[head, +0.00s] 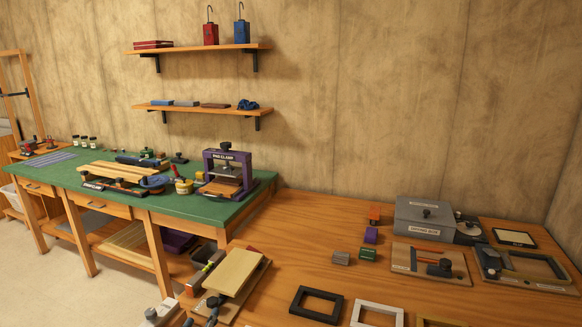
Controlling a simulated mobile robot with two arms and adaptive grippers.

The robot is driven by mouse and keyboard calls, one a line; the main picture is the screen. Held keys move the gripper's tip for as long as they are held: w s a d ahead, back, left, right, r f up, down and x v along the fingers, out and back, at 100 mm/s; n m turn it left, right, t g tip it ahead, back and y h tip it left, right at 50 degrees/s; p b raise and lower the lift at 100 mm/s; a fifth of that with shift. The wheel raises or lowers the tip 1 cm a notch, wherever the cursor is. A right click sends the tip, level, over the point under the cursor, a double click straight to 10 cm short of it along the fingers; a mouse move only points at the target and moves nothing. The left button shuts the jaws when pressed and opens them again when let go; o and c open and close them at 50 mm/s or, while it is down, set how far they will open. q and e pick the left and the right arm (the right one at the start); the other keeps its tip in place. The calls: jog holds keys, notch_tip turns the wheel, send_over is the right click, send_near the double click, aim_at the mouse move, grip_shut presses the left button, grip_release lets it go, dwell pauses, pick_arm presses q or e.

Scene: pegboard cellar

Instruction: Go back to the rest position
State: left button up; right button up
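Neither of my grippers shows in the head view, and no part of my arms can be made out. The task names no object of its own. The closest thing in view is a wooden tabletop (320,262) that fills the lower right. A light wooden board (236,272) lies on a fixture at its left edge.
Frames (316,305), small blocks (341,258), a grey box (424,218) and jigs (430,262) occupy the tabletop. A green bench (206,209) with a purple press (227,172) stands left. Shelves (200,48) hang on the wall. Floor (110,290) is clear at lower left.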

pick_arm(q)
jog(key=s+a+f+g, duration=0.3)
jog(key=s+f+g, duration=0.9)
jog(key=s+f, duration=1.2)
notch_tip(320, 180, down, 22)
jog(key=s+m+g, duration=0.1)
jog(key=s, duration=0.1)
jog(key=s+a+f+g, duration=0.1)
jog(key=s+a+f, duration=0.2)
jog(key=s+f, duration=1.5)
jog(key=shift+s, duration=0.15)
